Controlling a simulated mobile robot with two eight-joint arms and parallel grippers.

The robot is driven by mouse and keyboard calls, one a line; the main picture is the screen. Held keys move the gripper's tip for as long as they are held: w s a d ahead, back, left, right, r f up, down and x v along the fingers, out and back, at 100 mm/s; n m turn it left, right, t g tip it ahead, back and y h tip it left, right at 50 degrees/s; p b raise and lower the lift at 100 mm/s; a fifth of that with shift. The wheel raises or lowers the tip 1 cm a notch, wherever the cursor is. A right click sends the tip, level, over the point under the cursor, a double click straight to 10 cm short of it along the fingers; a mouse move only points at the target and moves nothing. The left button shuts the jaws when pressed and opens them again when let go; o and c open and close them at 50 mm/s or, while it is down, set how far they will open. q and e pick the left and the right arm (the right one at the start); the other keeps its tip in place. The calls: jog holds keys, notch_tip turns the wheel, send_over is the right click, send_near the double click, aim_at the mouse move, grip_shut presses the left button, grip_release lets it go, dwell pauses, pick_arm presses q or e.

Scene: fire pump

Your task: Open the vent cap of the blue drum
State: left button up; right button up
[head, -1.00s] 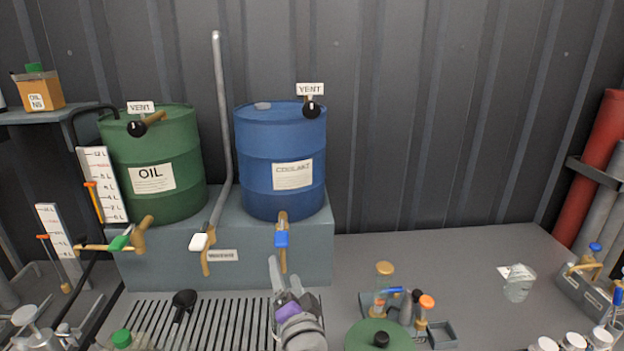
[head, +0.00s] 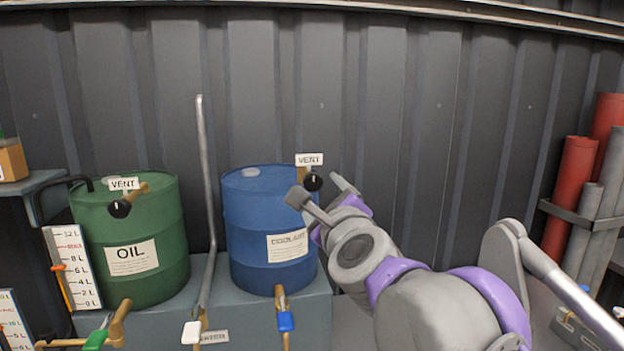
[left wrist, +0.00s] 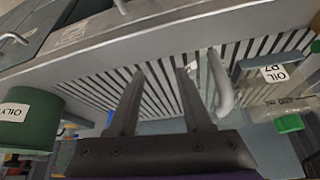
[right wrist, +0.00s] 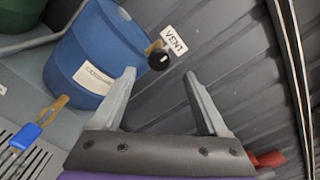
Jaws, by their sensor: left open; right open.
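The blue drum (head: 262,215), labelled COOLANT, stands on a grey-blue stand. Its vent cap is a black ball (head: 313,182) on a tan lever at the drum's top right, under a white VENT tag (head: 310,160). My right gripper (head: 322,190) is open, with its fingers on either side of the black ball in the head view. In the right wrist view the ball (right wrist: 159,61) is beyond the fingertips (right wrist: 160,74), and nothing is between the fingers; contact is not visible. My left gripper (left wrist: 157,75) is open and empty above a slatted grate, seen only in its wrist view.
A green OIL drum (head: 132,240) with its own vent ball stands to the left. A grey upright pipe (head: 205,190) rises between the drums. A blue-handled tap (head: 285,321) is below the blue drum. Red cylinders (head: 570,195) stand at the right.

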aim_at(313, 183)
jog(key=w, duration=0.2)
jog(key=w+a, duration=0.1)
jog(key=w, duration=0.2)
jog(key=w+p, duration=0.1)
jog(key=w, duration=0.2)
jog(key=shift+a, duration=0.35)
jog(key=shift+c, duration=0.2)
grip_shut()
